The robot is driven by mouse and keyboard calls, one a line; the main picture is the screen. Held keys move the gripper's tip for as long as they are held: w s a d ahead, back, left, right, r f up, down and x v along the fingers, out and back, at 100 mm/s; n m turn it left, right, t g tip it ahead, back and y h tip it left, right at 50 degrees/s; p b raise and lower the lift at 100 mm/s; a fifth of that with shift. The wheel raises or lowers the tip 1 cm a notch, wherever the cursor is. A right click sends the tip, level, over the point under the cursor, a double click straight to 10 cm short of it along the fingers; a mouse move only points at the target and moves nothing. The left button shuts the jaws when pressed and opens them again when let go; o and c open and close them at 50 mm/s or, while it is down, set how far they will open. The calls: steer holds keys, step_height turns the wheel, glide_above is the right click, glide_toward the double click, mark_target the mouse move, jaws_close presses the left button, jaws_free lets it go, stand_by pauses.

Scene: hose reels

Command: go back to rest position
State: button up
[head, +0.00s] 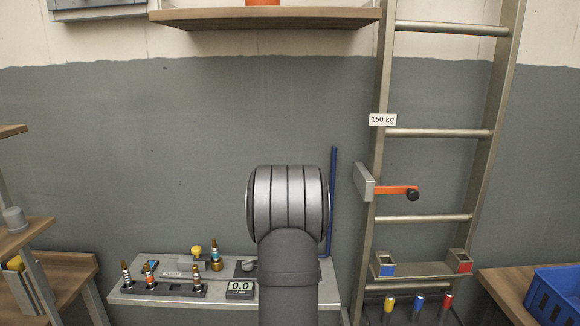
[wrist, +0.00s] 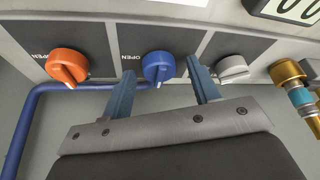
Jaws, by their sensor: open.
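My gripper (wrist: 160,68) shows in the wrist view with its two blue fingers spread apart and nothing held between them. The fingertips point at a panel and lie to the left and right of a blue knob (wrist: 158,67). I cannot tell how far the tips are from the panel. In the head view my own arm rises in the middle, and the gripper is hidden behind it.
An orange knob (wrist: 67,66) and a grey knob (wrist: 232,68) flank the blue one; a brass fitting (wrist: 288,74) is at right. The head view shows a bench (head: 125,293) with fittings, a ladder (head: 440,132), an orange lever (head: 395,190) and a blue crate (head: 555,293).

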steer(key=shift+a+m+h, duration=0.15)
steer(key=shift+m+h, duration=0.75)
steer(key=shift+m, duration=1.5)
steer(key=shift+a+m+h, duration=0.1)
steer(key=shift+m+h, duration=0.8)
steer(key=shift+m, duration=1.4)
steer(key=shift+m, duration=0.3)
steer(key=shift+o, duration=0.4)
steer(key=o, duration=0.3)
steer(key=shift+r, duration=0.1)
steer(key=o, duration=0.6)
steer(key=shift+n, duration=0.9)
steer(key=a+r, duration=0.1)
steer(key=r, duration=0.1)
steer(key=s+a+r, duration=0.1)
steer(key=r, duration=0.1)
steer(key=a+r, duration=0.1)
steer(key=r, duration=0.1)
steer(key=shift+s+a+r, duration=0.3)
steer(key=shift+s+r, duration=0.05)
steer(key=shift+s, duration=0.05)
steer(key=s+a+r+n+y, duration=0.2)
steer(key=s+a+r+n, duration=0.3)
steer(key=r, duration=0.5)
steer(key=shift+m, duration=0.7)
steer(key=x, duration=0.9)
steer(key=shift+w+a+f, duration=0.15)
steer(key=shift+w+f, duration=0.05)
